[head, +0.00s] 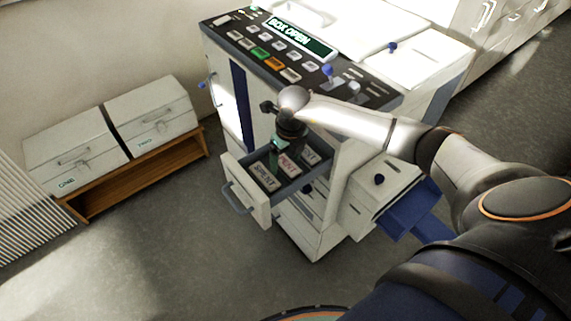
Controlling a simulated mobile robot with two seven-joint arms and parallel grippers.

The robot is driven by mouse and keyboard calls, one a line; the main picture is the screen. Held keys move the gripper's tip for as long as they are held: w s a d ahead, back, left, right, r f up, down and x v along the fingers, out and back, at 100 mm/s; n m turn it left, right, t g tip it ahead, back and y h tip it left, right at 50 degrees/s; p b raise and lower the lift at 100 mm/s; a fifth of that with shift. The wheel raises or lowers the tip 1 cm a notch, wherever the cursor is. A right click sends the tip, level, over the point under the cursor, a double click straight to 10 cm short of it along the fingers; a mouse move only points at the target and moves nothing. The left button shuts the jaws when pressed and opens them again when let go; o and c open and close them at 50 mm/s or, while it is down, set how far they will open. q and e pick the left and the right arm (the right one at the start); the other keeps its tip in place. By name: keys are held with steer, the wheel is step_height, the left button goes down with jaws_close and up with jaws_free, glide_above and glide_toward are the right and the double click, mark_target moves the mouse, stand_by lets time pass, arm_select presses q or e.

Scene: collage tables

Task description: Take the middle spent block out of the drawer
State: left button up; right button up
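The drawer (262,206) is pulled open from the white cabinet and holds three blocks in a row. The left block (265,177) reads "SPENT". The middle spent block (289,166) has reddish lettering, with its first letter partly covered. The right block (310,157) shows only partly. My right gripper (281,150) points down over the back part of the drawer, close to the middle block. Its fingertips are small and dark, so I cannot tell whether they touch the block or are open or shut. My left gripper is out of view.
The cabinet's sloped panel (291,66) has buttons and a "BOX OPEN" display (300,40). A blue tray (405,209) sticks out at the cabinet's right. Two white boxes (75,150) (152,108) stand on a wooden bench (140,179) at left. The floor before the drawer is clear.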

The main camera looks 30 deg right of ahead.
jaws_close()
stand_by(0.5)
steer(key=shift+r, duration=0.1)
